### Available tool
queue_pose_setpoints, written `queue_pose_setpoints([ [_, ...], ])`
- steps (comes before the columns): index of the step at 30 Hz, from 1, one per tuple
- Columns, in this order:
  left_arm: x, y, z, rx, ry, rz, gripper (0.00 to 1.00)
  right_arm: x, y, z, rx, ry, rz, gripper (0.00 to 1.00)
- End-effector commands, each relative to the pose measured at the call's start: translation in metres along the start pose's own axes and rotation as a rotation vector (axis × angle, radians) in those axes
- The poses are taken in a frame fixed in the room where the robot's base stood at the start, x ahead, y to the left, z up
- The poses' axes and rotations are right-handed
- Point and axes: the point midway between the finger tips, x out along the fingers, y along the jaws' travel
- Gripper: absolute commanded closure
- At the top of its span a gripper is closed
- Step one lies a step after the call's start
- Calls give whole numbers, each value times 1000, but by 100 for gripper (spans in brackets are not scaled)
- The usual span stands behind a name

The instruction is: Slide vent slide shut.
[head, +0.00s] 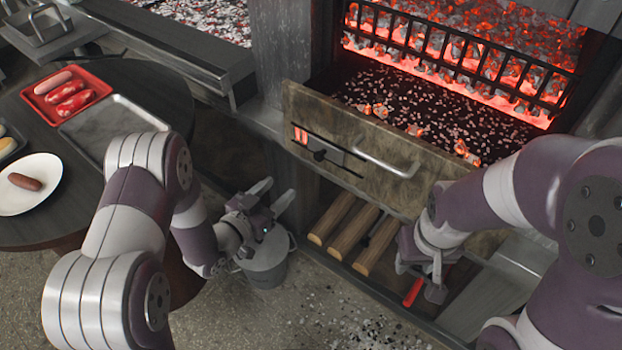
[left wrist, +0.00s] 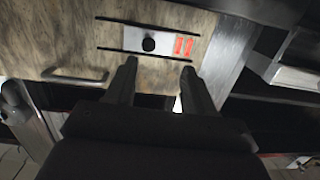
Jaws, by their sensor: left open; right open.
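The vent slide (head: 330,153) is a grey plate with a black knob (head: 319,155), set between dark rails on the drawer front (head: 350,190). Two red glowing slots (head: 300,135) show uncovered at its left end. In the left wrist view the slide (left wrist: 125,40), its knob (left wrist: 148,44) and the red slots (left wrist: 183,47) appear upside down. My left gripper (head: 275,194) is open and empty, below and left of the slide, fingers pointing toward the drawer front and apart from the knob. My right gripper (head: 420,288) is open, low in front of the drawer's right side.
The drawer is pulled out, with embers inside and a bar handle (head: 388,163). Logs (head: 352,233) lie on the shelf below. A bucket (head: 265,262) stands beneath my left gripper. A red object (head: 412,293) is beside my right gripper. A round table (head: 85,175) with food stands left.

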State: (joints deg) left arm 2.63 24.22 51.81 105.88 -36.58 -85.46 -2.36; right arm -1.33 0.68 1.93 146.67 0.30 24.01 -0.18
Motion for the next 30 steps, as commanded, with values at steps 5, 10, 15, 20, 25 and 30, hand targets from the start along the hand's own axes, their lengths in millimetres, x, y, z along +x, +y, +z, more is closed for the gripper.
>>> queue_pose_setpoints([
  [5, 7, 12, 3, -18, 109, 38, 46, 10, 0, 1, 0, 1, 0, 57],
  [10, 47, 13, -3, -18, 111, 39, 46, 11, 0, 1, 0, 1, 0, 57],
  [15, 89, 14, -7, -18, 110, 36, 46, 14, 0, 2, 0, 1, 0, 57],
  [20, 114, 14, -10, -19, 108, 35, 46, 15, 0, 2, 0, 1, 0, 57],
  [25, 122, 14, -11, -20, 107, 33, 46, 15, 0, 2, 0, 1, 0, 57],
  [30, 122, 14, -12, -20, 107, 33, 46, 15, 0, 2, 0, 1, 0, 57],
])
